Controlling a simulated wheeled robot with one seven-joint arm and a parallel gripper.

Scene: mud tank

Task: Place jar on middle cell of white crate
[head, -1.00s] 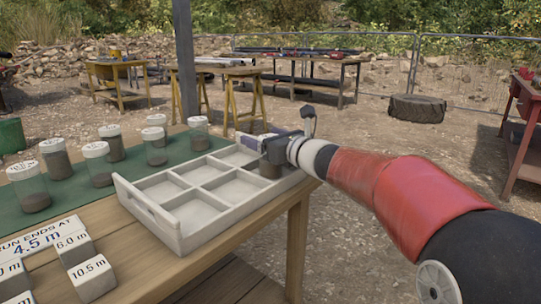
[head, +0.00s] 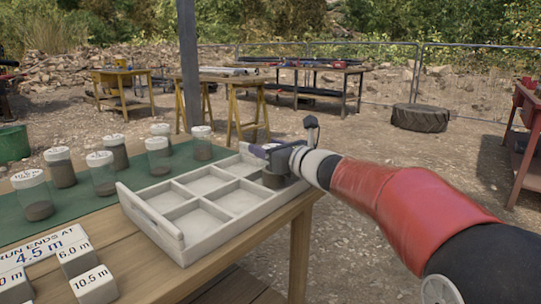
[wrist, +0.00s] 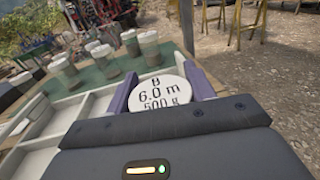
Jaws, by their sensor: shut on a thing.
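The jar (head: 275,180) shows its dark contents below my gripper (head: 272,155) in the head view. It is at the far right part of the white crate (head: 188,246); I cannot tell whether it touches the crate floor. In the wrist view the jar's white lid (wrist: 158,93), marked 6.0 m and 500 g, sits between my two purple fingers, which are shut on it. The crate's nearer cells are empty. My gripper hides part of the far right cells. The crate's pale wall also shows in the wrist view (wrist: 212,92).
Several jars with white lids, such as one at the front (head: 34,195), stand on the green mat (head: 120,198) left of the crate. Number blocks (head: 92,283) lie at the near left of the wooden table (head: 150,262). A tyre (head: 420,118) lies on the ground beyond.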

